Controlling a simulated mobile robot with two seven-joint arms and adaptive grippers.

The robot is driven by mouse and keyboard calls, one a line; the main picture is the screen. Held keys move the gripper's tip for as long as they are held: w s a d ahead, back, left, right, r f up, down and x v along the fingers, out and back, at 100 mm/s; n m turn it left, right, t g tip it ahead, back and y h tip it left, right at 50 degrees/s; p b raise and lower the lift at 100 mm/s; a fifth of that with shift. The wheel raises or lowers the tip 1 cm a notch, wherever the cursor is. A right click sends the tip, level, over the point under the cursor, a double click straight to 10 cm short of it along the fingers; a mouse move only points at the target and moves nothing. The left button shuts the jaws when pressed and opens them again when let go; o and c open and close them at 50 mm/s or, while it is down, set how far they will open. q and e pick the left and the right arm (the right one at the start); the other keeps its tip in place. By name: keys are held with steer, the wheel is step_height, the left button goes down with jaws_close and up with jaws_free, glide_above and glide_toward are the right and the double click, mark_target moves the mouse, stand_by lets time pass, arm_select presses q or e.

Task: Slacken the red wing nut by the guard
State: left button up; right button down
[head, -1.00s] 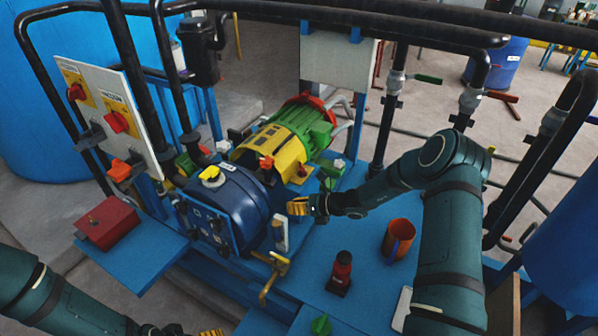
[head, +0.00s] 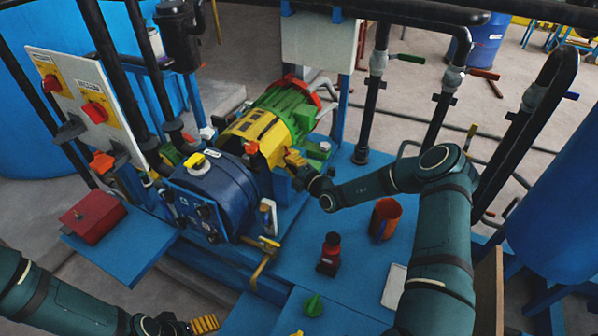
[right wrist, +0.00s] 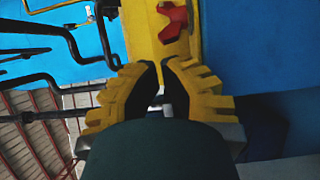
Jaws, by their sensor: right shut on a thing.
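The yellow guard (head: 252,132) sits between the blue rounded housing (head: 215,195) and the green motor. My right gripper (head: 292,158) is at the right side of the guard, covering the spot there. Beyond the fingertips a red winged piece (right wrist: 173,21) shows on the yellow guard (right wrist: 150,35), apart from the fingers. My left gripper (head: 203,324) is low at the bottom edge, away from the guard; its jaws cannot be made out.
The green motor (head: 287,105) stands behind the guard. An orange mug (head: 386,216) and a small red-topped bottle (head: 330,255) stand on the blue bench. A brass lever (head: 262,262) sticks out in front. A switch panel (head: 80,98) and red box (head: 93,215) are at left.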

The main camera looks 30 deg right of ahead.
mark_target(288, 154)
steer(key=shift+x, duration=1.75)
steer(key=shift+d+b, duration=0.15)
steer(key=shift+b, duration=0.2)
steer(key=shift+n+y, duration=0.3)
steer(key=shift+y, duration=0.2)
